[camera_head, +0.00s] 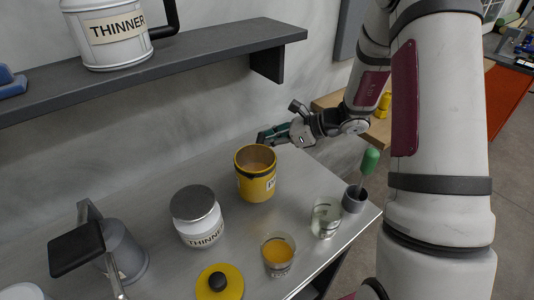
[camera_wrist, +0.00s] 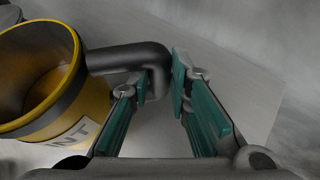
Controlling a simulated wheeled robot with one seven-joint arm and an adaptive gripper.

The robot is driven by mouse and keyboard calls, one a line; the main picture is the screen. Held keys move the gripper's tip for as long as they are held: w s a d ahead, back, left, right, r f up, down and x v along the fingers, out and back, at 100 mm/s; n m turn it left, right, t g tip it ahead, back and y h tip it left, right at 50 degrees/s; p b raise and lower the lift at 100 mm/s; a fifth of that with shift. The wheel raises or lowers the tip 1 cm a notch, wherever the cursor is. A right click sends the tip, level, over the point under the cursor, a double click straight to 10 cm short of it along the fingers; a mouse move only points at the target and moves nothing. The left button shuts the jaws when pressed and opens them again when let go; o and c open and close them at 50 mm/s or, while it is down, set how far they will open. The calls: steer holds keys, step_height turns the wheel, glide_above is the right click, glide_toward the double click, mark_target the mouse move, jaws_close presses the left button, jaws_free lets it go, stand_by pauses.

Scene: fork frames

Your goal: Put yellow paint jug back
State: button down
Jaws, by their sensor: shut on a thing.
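The yellow paint jug (camera_head: 256,184) is upright and open-topped at the back of the metal table, with brownish-yellow inside. In the wrist view the jug (camera_wrist: 75,118) is at the left, its dark handle reaching right to between my fingers. My gripper (camera_head: 274,134) is behind and to the right of the jug in the head view. In the wrist view my gripper (camera_wrist: 163,85) is shut on the handle. I cannot tell whether the jug's base touches the table. A yellow lid with a black knob (camera_head: 219,284) lies at the table's front.
A thinner can (camera_head: 202,225), a glass of yellow liquid (camera_head: 278,262), a clear glass (camera_head: 325,219) and a grey cup with a green-handled tool (camera_head: 354,201) stand near the jug. A grey pot (camera_head: 125,250) is at left. The wall shelf (camera_head: 200,62) holds a thinner jug (camera_head: 110,50).

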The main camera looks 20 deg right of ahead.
steer(key=shift+f, duration=1.85)
steer(key=c, duration=1.5)
jaws_free()
steer(key=shift+f, duration=0.2)
steer(key=shift+r, duration=0.1)
